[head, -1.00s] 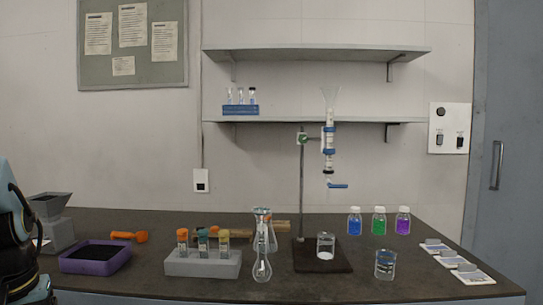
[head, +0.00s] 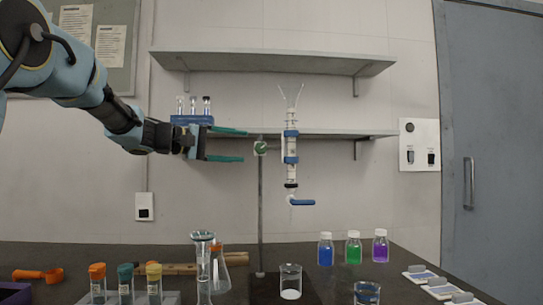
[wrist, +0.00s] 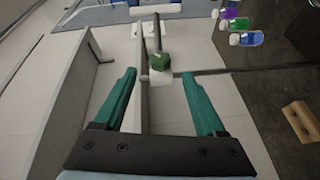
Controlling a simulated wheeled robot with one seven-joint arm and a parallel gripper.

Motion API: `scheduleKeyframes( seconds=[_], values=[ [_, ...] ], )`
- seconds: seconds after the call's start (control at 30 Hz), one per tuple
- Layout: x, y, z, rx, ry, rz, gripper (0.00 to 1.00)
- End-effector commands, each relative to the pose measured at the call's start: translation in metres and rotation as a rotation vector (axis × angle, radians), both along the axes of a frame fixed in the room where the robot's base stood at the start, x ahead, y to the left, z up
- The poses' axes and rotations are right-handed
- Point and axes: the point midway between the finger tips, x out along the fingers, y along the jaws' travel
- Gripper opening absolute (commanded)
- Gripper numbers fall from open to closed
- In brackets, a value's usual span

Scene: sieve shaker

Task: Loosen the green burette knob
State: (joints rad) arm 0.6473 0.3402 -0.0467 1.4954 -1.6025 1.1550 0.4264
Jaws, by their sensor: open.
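The green burette knob (head: 261,148) sits on the clamp at the top of a thin metal stand rod (head: 261,205). The burette (head: 290,155), white with blue clips and a blue stopcock, hangs upright to its right. My gripper (head: 226,145) is open and empty, left of the knob and apart from it, with its green fingers pointing right. In the wrist view the knob (wrist: 160,61) lies ahead, between the lines of the two fingers (wrist: 160,100) and beyond their tips.
A wall shelf (head: 350,133) runs just behind my gripper and holds a blue vial rack (head: 192,120). Below stand a glass cylinder (head: 203,265), a flask (head: 221,272) and a beaker (head: 290,280). Capped bottles (head: 353,248) stand at right.

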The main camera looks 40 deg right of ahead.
Motion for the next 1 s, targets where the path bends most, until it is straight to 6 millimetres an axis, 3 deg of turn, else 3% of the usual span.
scheduleKeyframes(
  seconds=[0.6,1.0],
  values=[
    [-0.026,-0.091,-0.004,0.002,0.002,-0.001,0.73],
    [-0.029,-0.101,-0.007,0.002,-0.001,0.002,0.73]
  ],
)
